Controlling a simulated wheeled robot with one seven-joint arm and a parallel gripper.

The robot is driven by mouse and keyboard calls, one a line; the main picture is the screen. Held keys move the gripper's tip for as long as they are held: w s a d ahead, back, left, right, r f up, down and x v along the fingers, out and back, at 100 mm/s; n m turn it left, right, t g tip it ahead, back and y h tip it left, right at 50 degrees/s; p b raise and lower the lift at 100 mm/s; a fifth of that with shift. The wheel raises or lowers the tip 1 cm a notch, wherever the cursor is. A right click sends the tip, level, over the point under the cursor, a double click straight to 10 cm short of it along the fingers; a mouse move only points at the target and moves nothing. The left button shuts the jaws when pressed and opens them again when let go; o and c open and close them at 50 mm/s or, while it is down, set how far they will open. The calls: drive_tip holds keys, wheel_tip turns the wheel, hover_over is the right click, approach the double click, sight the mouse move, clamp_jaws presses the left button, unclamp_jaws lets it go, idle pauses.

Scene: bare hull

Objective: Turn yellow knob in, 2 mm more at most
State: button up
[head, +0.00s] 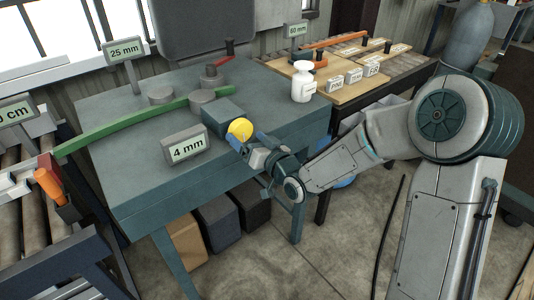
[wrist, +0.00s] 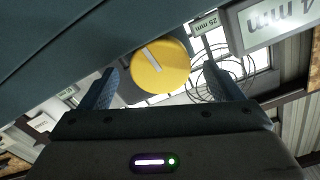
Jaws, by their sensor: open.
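The yellow knob (head: 240,129) is a round disc on the front of a dark grey block (head: 222,112) at the table's front edge. In the wrist view my gripper (wrist: 168,90) is open, with the knob between and beyond the fingertips. Whether a finger touches the knob I cannot tell. A sign reading 4 mm (head: 187,147) stands to the left of the block.
A green bar (head: 145,120) lies across the table (head: 130,187), beside grey round posts with a red handle (head: 225,58). Signs read 25 mm (head: 124,50) and 60 mm (head: 297,30). The table's front left is clear.

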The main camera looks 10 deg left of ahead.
drive_tip(key=v, duration=1.1)
drive_tip(key=shift+s+d, duration=0.2)
drive_tip(key=shift+s, duration=0.1)
